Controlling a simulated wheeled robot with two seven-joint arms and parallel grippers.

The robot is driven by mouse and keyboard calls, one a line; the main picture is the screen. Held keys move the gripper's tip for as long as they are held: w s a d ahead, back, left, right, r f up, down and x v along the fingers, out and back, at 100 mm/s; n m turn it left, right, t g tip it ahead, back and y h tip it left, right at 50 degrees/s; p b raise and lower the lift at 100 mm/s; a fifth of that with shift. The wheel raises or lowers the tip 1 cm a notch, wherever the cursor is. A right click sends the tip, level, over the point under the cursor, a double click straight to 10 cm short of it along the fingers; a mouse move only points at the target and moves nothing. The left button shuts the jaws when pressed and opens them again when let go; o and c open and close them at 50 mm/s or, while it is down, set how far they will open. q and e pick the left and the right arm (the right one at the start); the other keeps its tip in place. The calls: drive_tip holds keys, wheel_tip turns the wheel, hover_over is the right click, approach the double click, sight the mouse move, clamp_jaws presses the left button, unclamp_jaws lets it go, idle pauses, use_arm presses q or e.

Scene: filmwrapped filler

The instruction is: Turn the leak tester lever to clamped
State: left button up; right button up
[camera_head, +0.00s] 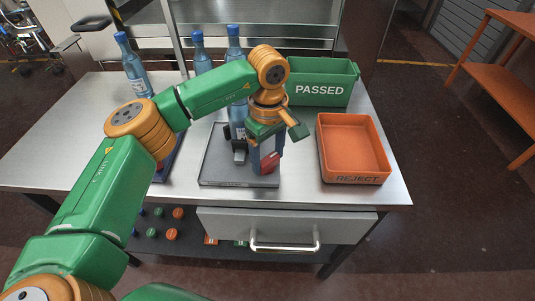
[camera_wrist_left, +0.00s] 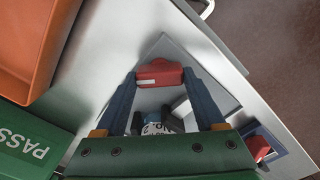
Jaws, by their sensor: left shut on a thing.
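The leak tester (camera_head: 213,168) is a grey plate on the steel table, with a dark upright part (camera_head: 239,149) on it. A blue bottle (camera_head: 237,113) stands behind that part, partly hidden by my arm. My left gripper (camera_head: 266,165) points down over the plate's right side. Its blue fingers are shut on the red lever handle (camera_head: 270,160), which also shows between the fingertips in the left wrist view (camera_wrist_left: 159,73). The lever's shaft is mostly hidden, so its exact angle is unclear. My right gripper is not in view.
A green PASSED bin (camera_head: 322,88) stands behind right and an orange REJECT tray (camera_head: 352,148) to the right. More blue bottles (camera_head: 133,66) stand at the back left. A drawer with a handle (camera_head: 285,241) is below the front edge.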

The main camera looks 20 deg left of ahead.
sight(269, 159)
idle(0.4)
use_arm(q)
drive_tip(key=o, duration=1.3)
drive_tip(key=shift+d, duration=0.1)
drive_tip(key=shift+o, duration=0.2)
wheel_tip(269, 159, up, 7)
drive_tip(key=shift+s+r, duration=0.1)
